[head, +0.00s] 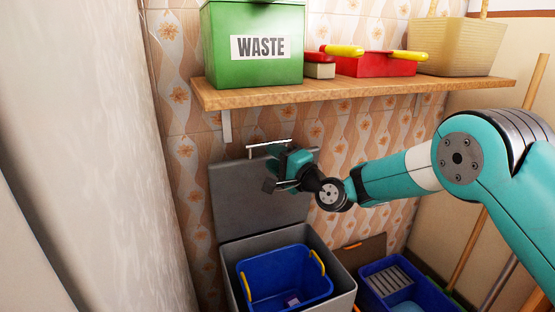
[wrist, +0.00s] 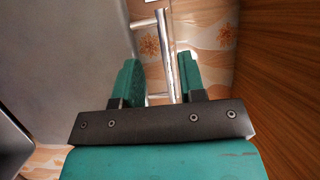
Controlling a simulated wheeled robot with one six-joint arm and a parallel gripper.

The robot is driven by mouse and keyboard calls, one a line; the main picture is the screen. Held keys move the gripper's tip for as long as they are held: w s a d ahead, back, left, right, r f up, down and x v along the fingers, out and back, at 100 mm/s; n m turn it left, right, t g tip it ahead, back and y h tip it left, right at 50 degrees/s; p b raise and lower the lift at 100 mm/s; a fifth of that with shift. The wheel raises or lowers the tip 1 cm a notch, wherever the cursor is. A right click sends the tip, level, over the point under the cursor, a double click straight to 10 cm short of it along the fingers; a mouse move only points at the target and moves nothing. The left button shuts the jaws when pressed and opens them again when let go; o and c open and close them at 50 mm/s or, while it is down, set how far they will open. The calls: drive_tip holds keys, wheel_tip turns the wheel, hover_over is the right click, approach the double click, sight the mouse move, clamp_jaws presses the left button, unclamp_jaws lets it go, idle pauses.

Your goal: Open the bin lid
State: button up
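The grey bin (head: 335,283) stands on the floor below the shelf, with its mouth uncovered. Its dark grey lid (head: 240,195) stands raised, nearly upright, in front of the tiled wall. A pale metal bar handle (head: 268,145) is at the lid's upper edge. My gripper (head: 277,172) is at the upper right of the lid, just below the handle in the head view. In the wrist view, my gripper (wrist: 160,75) has its fingers apart, and the handle bar (wrist: 164,50) shows in the gap between them. I cannot tell whether either finger touches it.
A blue bucket (head: 262,278) with yellow handles sits inside the bin. A wooden shelf (head: 340,91) above holds a green WASTE box (head: 250,65), red containers (head: 375,66) and a basket (head: 455,48). A blue crate (head: 375,290) and poles stand at right.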

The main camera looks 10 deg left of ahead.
drive_tip(key=b+v, duration=0.6)
drive_tip(key=v, duration=1.1)
drive_tip(key=shift+d+f, duration=0.15)
drive_tip(key=shift+s, duration=0.15)
